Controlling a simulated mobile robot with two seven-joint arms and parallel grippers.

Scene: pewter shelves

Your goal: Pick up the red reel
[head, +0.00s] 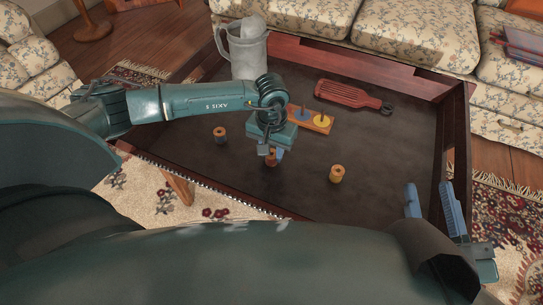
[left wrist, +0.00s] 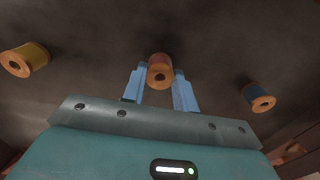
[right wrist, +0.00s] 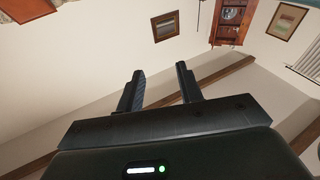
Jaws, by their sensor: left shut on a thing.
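The red reel (head: 271,160), with orange-brown ends, is at the middle of the dark tabletop. My left gripper (head: 273,152) reaches down over it and is shut on it. In the left wrist view the red reel (left wrist: 160,72) sits between the two blue fingertips. Whether the reel still touches the tabletop is hard to tell. My right gripper (head: 429,188) is at the table's right side, its fingers apart and empty. In the right wrist view the right gripper (right wrist: 160,72) points at the wall and pictures.
A blue reel (head: 220,134) stands to the left and a yellow reel (head: 337,174) to the right. Behind are a pegged board (head: 323,124), a red slatted tool (head: 348,94) and a grey jug (head: 247,52). A raised wooden rim (head: 458,135) edges the table.

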